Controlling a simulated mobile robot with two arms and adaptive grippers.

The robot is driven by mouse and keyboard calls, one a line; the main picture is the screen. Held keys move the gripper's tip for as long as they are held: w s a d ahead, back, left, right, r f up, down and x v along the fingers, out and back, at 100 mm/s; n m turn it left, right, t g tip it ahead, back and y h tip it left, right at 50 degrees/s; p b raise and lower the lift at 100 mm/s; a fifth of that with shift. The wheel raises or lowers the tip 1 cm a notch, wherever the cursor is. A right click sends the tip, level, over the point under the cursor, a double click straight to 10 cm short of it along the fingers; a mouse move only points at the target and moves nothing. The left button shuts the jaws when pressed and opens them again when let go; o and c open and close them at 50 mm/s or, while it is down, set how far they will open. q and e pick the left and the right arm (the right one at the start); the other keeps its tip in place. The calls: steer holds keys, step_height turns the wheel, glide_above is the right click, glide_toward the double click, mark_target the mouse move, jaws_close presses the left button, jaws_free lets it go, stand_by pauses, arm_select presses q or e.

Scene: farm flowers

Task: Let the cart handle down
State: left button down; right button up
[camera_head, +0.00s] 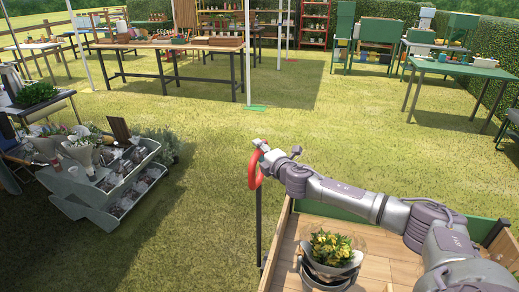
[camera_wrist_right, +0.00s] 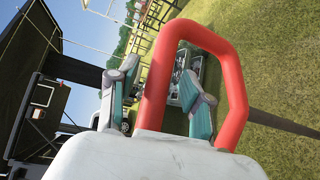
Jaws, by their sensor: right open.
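My right gripper (camera_head: 262,150) is at the top of the loop. In the right wrist view the red handle (camera_wrist_right: 235,85) fills the middle, and my open right gripper (camera_wrist_right: 158,75) has one finger left of the loop's left bar and the other inside the loop. Whether the fingers touch the bar cannot be told. My left gripper is not in view.
A pot of yellow flowers (camera_head: 330,250) stands in the cart. A grey tiered flower stand (camera_head: 105,195) is on the grass at left. Tables (camera_head: 170,47) stand at the back, with a green table (camera_head: 465,68) at right. The grass between is clear.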

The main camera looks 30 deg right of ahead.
steer(key=shift+w, duration=0.3)
jaws_close()
stand_by(0.3)
